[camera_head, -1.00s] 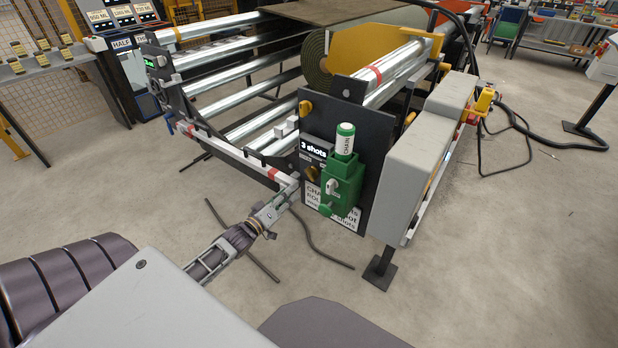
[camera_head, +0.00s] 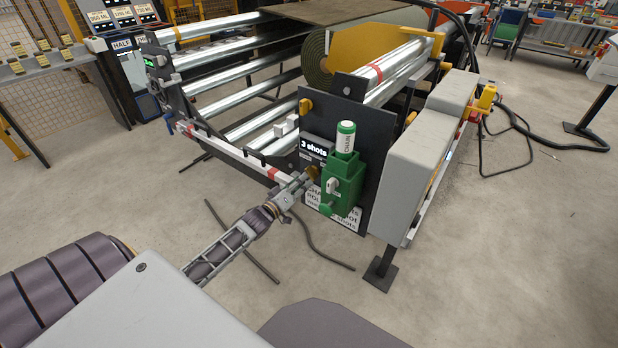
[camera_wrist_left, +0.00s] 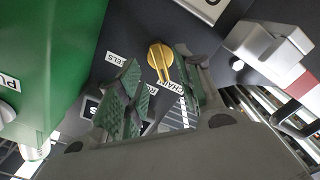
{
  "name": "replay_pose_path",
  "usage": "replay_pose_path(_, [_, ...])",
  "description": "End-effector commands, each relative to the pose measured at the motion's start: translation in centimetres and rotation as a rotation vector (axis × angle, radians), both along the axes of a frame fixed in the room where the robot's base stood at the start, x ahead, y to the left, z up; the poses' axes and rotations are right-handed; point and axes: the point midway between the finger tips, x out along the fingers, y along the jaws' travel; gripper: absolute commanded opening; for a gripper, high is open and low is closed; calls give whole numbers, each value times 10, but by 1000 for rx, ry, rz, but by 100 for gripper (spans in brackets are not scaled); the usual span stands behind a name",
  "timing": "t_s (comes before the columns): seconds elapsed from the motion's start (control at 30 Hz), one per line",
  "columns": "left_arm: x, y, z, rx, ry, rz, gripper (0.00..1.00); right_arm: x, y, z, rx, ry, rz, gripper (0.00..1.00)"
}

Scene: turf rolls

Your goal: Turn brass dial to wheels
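The brass dial (camera_wrist_left: 160,57) is a round yellow knob on a dark panel (camera_head: 350,120). In the wrist view its narrow pointer lies toward the CHAIN label (camera_wrist_left: 167,86). A partly hidden label ending in "ELS" (camera_wrist_left: 117,58) is to its left, and another starting "RO" (camera_wrist_left: 152,89) is below. In the head view the dial (camera_head: 312,172) is small, at the tip of my left gripper (camera_head: 304,181). The left gripper is open, its green-padded fingers apart, with the dial showing beyond and between the tips. Contact cannot be told. My right gripper is out of view.
A green box (camera_head: 343,180) with a CHAIN bottle (camera_head: 345,138) stands close right of the dial. A "3 shots" display (camera_head: 314,148) is just above. A white and red rail (camera_head: 240,163) runs left. Grey cabinets (camera_head: 420,150) stand to the right.

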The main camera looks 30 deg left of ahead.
Motion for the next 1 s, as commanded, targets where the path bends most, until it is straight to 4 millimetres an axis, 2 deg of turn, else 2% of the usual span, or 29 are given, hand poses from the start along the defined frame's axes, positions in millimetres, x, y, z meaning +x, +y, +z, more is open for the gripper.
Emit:
replay_pose_path(0.2, [17,-1,0,2,-2,0,36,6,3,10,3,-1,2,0])
replay_pose_path(0.6, [44,-3,-1,1,0,0,36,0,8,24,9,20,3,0])
replay_pose_path(1.0, [51,-4,0,1,0,0,36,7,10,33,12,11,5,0])
